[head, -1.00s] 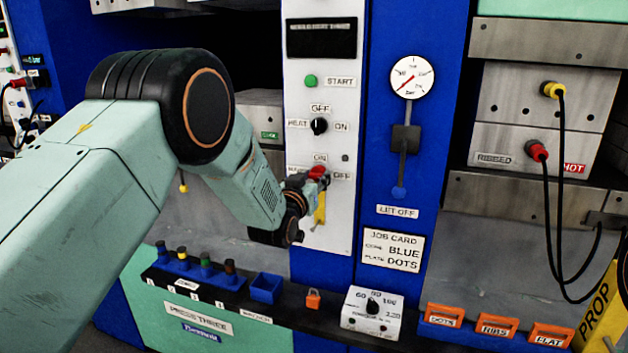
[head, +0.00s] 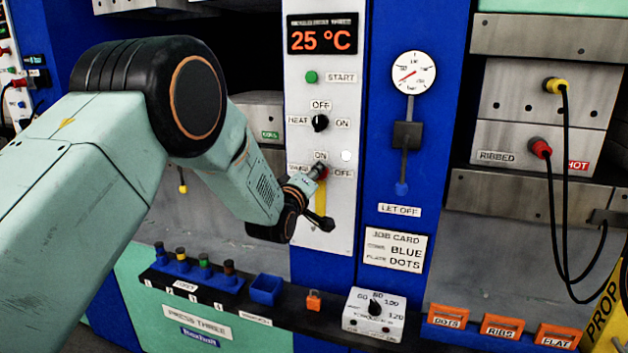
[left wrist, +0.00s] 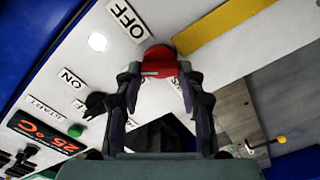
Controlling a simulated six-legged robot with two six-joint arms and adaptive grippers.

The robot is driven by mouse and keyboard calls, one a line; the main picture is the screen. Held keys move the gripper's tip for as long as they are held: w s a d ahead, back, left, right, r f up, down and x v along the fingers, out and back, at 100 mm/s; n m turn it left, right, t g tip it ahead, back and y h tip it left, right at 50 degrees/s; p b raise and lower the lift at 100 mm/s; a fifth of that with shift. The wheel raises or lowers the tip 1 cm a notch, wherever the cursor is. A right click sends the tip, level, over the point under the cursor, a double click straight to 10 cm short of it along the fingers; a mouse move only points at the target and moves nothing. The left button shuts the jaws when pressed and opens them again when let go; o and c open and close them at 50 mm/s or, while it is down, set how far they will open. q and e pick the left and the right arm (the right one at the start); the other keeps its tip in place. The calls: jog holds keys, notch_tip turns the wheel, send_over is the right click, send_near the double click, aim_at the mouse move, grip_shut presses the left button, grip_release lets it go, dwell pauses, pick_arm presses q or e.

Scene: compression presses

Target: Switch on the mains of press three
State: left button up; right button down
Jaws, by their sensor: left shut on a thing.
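The red mains knob (left wrist: 160,62) is between the two fingertips of my left gripper (left wrist: 160,75) in the left wrist view, and the gripper is shut on it. In the head view the left gripper (head: 318,173) covers most of the knob, so its pointing direction is hard to tell. An ON label (head: 320,156) sits above it and an OFF label (head: 343,174) to its right. The lamp (head: 346,156) beside the switch glows white. The display (head: 322,34) on the white panel reads 25 °C in orange. My right gripper is not in view.
Above the mains are a black heat knob (head: 320,123) and a green start button (head: 312,77). A gauge (head: 413,72) and lever are on the blue column to the right.

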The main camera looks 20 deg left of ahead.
pick_arm(q)
jog(key=shift+f+n+b, duration=0.15)
jog(key=shift+n+b, duration=0.15)
jog(key=shift+n, duration=1.45)
jog(key=shift+f+n+b, duration=0.15)
jog(key=shift+n+b, duration=0.1)
jog(key=shift+n, duration=1.5)
jog(key=o, duration=0.8)
jog(key=shift+c, duration=0.2)
jog(key=o, duration=0.4)
jog(key=shift+s+a+r, duration=0.1)
jog(key=shift+s+r, duration=0.05)
